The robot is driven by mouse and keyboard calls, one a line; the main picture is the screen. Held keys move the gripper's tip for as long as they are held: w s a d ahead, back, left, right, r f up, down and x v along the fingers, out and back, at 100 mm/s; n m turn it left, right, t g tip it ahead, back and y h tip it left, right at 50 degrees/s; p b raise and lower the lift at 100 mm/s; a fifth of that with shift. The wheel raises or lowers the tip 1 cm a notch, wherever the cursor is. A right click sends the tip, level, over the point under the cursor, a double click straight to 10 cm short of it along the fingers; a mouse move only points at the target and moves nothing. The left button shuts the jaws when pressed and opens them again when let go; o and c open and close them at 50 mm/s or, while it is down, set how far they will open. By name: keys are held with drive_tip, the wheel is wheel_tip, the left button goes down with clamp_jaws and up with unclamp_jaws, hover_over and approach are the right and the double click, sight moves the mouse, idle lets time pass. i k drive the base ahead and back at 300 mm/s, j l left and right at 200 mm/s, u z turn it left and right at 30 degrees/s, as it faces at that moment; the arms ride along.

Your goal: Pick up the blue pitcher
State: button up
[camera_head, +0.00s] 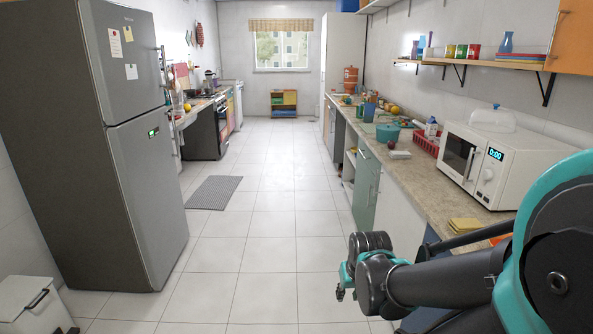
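A small blue vessel with a narrow neck (506,43) stands on the right wall shelf, above and behind the microwave. It may be the blue pitcher, but no handle can be made out at this size. Another blue container (369,112) stands farther back on the right counter, among other items; its shape is unclear. My gripper (346,292) is low at the front, over the floor beside the right-hand cabinets, far from both. It is small and partly hidden by my wrist, so its opening cannot be made out. I see nothing held in it.
A white microwave (492,163), a red basket (428,142) and a teal pot (388,132) stand on the right counter (405,175). A grey fridge (127,130) and a white bin (31,303) are at left. The tiled aisle (270,220) is clear, with a grey mat (213,192).

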sight(369, 107)
drive_tip(key=i, duration=1.9)
drive_tip(key=i+z, duration=0.1)
drive_tip(key=i, duration=0.55)
drive_tip(key=i+j+z, duration=0.1)
drive_tip(key=i, duration=0.5)
drive_tip(key=i+j+z, duration=0.1)
drive_tip(key=i, duration=0.5)
drive_tip(key=j, duration=0.1)
